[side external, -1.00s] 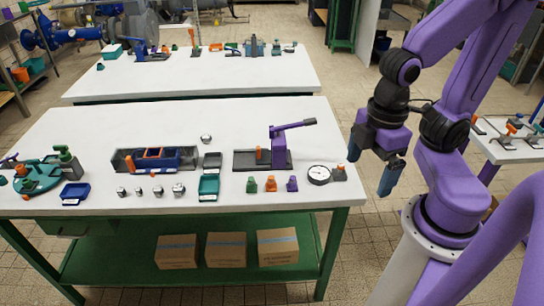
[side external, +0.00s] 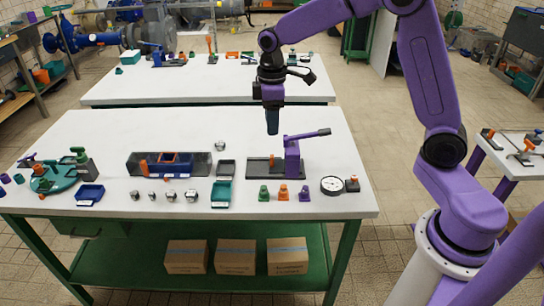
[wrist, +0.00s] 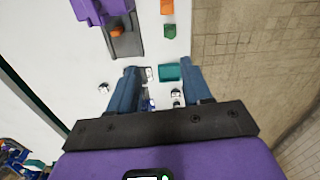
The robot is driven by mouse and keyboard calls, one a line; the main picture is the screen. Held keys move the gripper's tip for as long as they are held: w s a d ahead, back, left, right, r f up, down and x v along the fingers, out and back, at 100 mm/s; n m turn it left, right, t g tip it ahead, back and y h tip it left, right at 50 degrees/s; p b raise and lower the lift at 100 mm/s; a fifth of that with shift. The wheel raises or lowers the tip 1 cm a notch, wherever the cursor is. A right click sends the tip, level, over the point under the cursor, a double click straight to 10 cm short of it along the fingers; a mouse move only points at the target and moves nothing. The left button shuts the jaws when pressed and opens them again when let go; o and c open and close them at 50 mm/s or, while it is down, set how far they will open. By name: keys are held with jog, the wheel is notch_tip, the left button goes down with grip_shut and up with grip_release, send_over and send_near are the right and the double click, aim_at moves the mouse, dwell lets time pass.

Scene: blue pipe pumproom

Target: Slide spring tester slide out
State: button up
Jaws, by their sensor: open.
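A purple lever stand (side external: 291,157) is on a dark base plate (side external: 262,169) with a small orange piece, right of the table's middle. Left of it, a long dark rail unit (side external: 198,166) holds a blue slide block (side external: 172,170) with orange parts. I cannot tell for certain which is the spring tester.
Green, orange and purple pieces (side external: 284,193) and a round dial (side external: 332,186) line the front right. A turntable (side external: 55,180) is at left.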

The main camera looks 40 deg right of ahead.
send_over(272, 156)
notch_tip(272, 156, down, 3)
jog(key=shift+m, duration=0.4)
notch_tip(272, 156, down, 17)
jog(key=shift+w+f, duration=0.1)
grip_shut()
